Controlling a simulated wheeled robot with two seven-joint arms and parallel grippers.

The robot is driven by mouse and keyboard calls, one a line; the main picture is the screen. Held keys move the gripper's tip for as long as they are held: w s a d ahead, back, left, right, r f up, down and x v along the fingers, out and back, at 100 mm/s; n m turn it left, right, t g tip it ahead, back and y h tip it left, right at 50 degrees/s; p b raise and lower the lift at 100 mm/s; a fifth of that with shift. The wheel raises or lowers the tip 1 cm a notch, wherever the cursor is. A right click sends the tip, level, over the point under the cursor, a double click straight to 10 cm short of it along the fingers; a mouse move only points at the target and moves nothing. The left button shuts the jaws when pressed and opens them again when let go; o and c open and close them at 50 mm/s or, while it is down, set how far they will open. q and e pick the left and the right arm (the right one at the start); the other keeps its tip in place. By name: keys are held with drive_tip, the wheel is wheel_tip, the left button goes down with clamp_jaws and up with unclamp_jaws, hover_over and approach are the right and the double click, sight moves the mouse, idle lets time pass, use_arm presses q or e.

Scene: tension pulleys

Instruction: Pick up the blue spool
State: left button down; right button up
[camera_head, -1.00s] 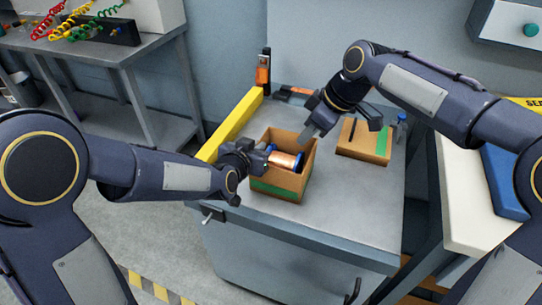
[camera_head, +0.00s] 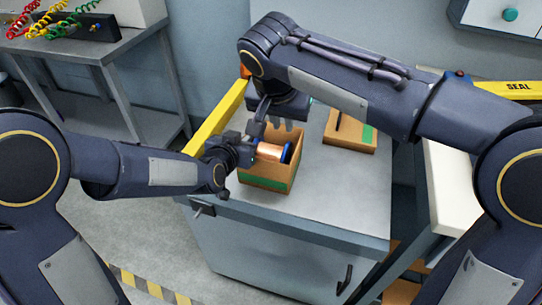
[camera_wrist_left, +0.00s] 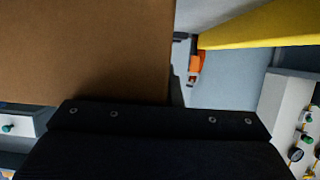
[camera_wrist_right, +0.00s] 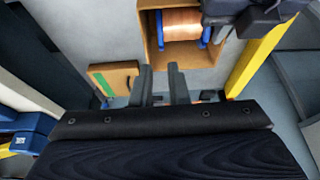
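The blue spool (camera_head: 270,152) has copper winding and blue end flanges. It lies on its side in the opening of a cardboard box (camera_head: 262,184) with a green stripe; it also shows in the right wrist view (camera_wrist_right: 181,25). My left gripper (camera_head: 240,150) is at the box's left rim, against or very close to the spool's left end. Its fingers are hidden, so I cannot tell its grip. The left wrist view shows mostly the brown box wall (camera_wrist_left: 85,50). My right gripper (camera_wrist_right: 162,85) is open and empty, above the back of the box.
A second cardboard box (camera_head: 345,140) with green tape stands to the right on the grey worktop (camera_head: 325,200). A yellow bar (camera_head: 218,118) runs along the worktop's left side. The front right of the worktop is clear.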

sight(286, 146)
drive_tip(key=x, duration=1.1)
drive_tip(key=shift+w+f, duration=0.1)
drive_tip(key=shift+f, duration=0.25)
drive_tip(key=shift+c, duration=0.3)
clamp_jaws()
drive_tip(key=shift+w+r, duration=0.1)
drive_tip(key=shift+r, duration=0.15)
idle(0.6)
use_arm(q)
drive_tip(key=c, duration=1.6)
unclamp_jaws()
drive_tip(key=shift+o, duration=0.3)
drive_tip(key=shift+d, duration=0.1)
use_arm(e)
wheel_tip(286, 146, up, 10)
drive_tip(key=shift+f, duration=0.2)
